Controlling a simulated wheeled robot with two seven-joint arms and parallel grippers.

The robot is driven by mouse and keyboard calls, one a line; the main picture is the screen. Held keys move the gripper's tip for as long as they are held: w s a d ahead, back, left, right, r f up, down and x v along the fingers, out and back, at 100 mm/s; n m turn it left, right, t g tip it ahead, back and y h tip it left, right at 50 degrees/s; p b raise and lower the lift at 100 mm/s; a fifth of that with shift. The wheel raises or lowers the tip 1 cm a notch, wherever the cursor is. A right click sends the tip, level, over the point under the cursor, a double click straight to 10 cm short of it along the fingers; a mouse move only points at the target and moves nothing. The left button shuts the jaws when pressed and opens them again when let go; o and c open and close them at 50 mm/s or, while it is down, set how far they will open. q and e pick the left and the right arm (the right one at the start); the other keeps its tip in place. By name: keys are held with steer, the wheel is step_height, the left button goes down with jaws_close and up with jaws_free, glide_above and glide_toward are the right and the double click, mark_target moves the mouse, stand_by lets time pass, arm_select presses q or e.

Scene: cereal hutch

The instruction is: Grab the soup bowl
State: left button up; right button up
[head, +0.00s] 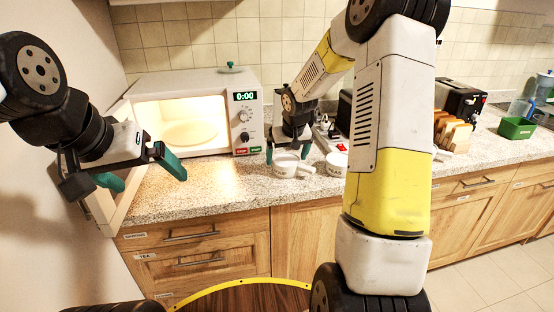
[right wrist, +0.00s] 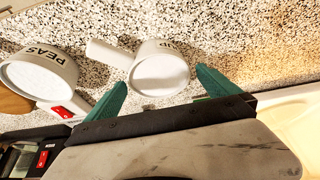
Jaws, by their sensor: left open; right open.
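In the right wrist view the bowl appears between the two green fingers, with nothing gripped. My left gripper (head: 143,174) is open and empty at the left, in front of the open microwave.
A second white bowl marked PEAS (right wrist: 42,78) stands close beside; it also shows in the head view (head: 337,162). The lit microwave (head: 190,84) has its door open at the left. A toaster (head: 459,101) and green box (head: 516,128) are farther right.

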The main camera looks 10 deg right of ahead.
steer(key=shift+x, duration=1.35)
steer(key=shift+d, duration=0.1)
steer(key=c, duration=1.5)
steer(key=shift+r, duration=0.1)
